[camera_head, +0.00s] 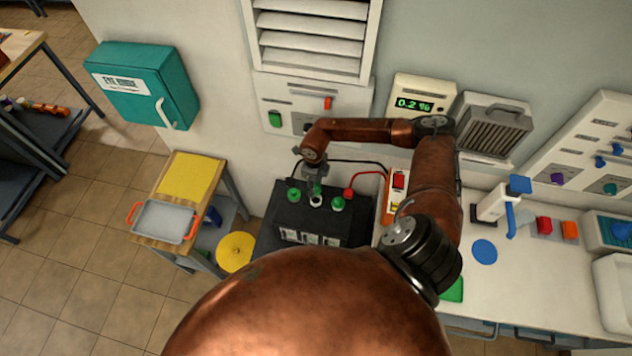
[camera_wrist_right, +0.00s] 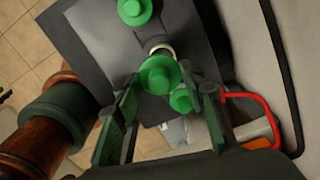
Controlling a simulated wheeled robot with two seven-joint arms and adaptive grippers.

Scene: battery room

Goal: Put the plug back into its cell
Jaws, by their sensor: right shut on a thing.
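The black battery (camera_head: 290,213) stands at the middle of the head view, with green plugs on its top at the left (camera_head: 294,195) and right (camera_head: 338,203). Between them is an open cell with a pale ring (camera_head: 316,202). My right gripper (camera_head: 316,180) reaches down over the battery, shut on a green plug (camera_wrist_right: 160,75). In the wrist view the plug sits between the fingertips (camera_wrist_right: 167,92), and the pale cell ring (camera_wrist_right: 161,48) shows partly behind it. The plug looks above the cell and apart from it; the exact gap is unclear. My left gripper is not in view.
A red clamp (camera_head: 348,194) with a red cable sits at the battery's right; a black cable runs behind. A wooden trolley (camera_head: 157,244) with a metal tray (camera_head: 165,221) stands left. The white counter (camera_head: 530,290) at right holds tools.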

